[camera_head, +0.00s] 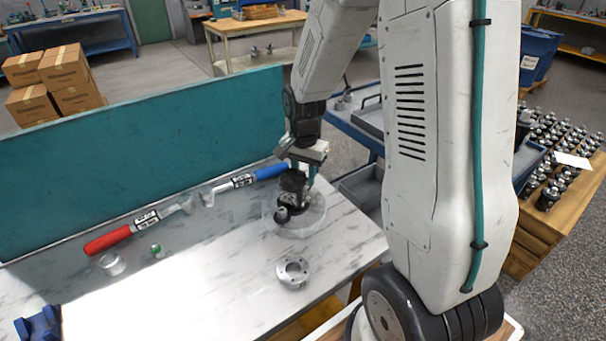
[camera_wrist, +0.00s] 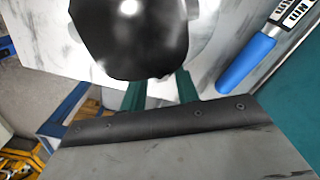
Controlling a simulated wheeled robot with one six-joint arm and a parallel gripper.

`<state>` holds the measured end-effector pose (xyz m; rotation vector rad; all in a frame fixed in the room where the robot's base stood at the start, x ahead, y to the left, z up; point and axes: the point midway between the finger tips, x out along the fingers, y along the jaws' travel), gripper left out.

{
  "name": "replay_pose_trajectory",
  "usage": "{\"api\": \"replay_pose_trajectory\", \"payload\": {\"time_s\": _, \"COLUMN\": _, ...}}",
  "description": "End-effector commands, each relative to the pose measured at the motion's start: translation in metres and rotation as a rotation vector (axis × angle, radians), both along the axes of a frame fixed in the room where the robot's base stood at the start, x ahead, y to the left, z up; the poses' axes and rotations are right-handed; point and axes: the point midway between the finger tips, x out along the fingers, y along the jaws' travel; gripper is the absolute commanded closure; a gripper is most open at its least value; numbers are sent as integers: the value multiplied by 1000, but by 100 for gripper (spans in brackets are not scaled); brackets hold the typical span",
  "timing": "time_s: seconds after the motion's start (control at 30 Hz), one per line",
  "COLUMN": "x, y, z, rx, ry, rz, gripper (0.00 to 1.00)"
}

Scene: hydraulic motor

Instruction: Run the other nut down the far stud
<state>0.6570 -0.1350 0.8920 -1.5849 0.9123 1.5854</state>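My gripper (camera_head: 291,200) is low over the right part of the marble-topped bench, at a clear round dish (camera_head: 314,218). In the wrist view its two teal fingers (camera_wrist: 161,88) stand apart, and a large glossy black rounded body (camera_wrist: 130,40) covers their tips. I cannot tell whether they grip it. In the head view a small dark rounded part (camera_head: 281,214) shows below the gripper. A silver flange ring with holes (camera_head: 293,271) lies on the bench in front of the dish. No nut or stud can be made out clearly.
A red-handled wrench (camera_head: 110,239) and a blue-handled wrench (camera_head: 270,172) lie along the teal back panel (camera_head: 140,140). A clear cup (camera_head: 112,264), a small green-and-silver part (camera_head: 157,250) and a blue block (camera_head: 38,323) are at left. The bench middle is clear.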

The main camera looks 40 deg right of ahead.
Motion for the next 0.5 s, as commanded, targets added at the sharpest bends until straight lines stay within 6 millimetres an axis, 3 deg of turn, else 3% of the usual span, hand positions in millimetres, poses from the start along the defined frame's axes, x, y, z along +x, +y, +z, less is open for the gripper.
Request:
{"api": "replay_pose_trajectory", "payload": {"time_s": 0.23, "x": 0, "y": 0, "z": 0, "rx": 0, "ry": 0, "rz": 357, "gripper": 69}}
{"api": "replay_pose_trajectory", "payload": {"time_s": 0.5, "x": 0, "y": 0, "z": 0, "rx": 0, "ry": 0, "rz": 447, "gripper": 69}}
